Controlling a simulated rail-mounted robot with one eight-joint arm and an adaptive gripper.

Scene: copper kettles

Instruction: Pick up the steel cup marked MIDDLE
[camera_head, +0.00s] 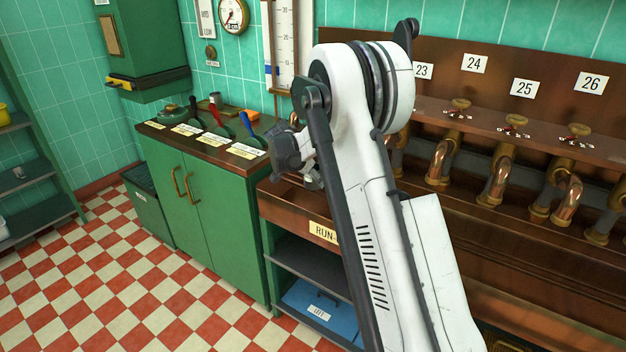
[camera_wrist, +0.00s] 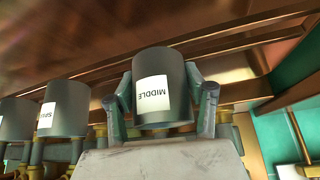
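The steel cup marked MIDDLE (camera_wrist: 177,67) is a grey cylinder with a white label, its lettering upside down in the wrist view. My gripper (camera_wrist: 160,82) has one finger on each side of this cup, and both fingertips appear to touch its wall, so it looks shut on the cup. In the head view my gripper (camera_head: 292,157) shows only partly beside my arm, above the brown bench, and I cannot make out the cup there.
Another grey cup with a label starting SP (camera_wrist: 68,94) and a further cup (camera_wrist: 12,122) stand to the left in the wrist view. Copper taps (camera_head: 445,155) line the bench at right. A green cabinet (camera_head: 205,215) with levers stands left of my gripper. The checkered floor is clear.

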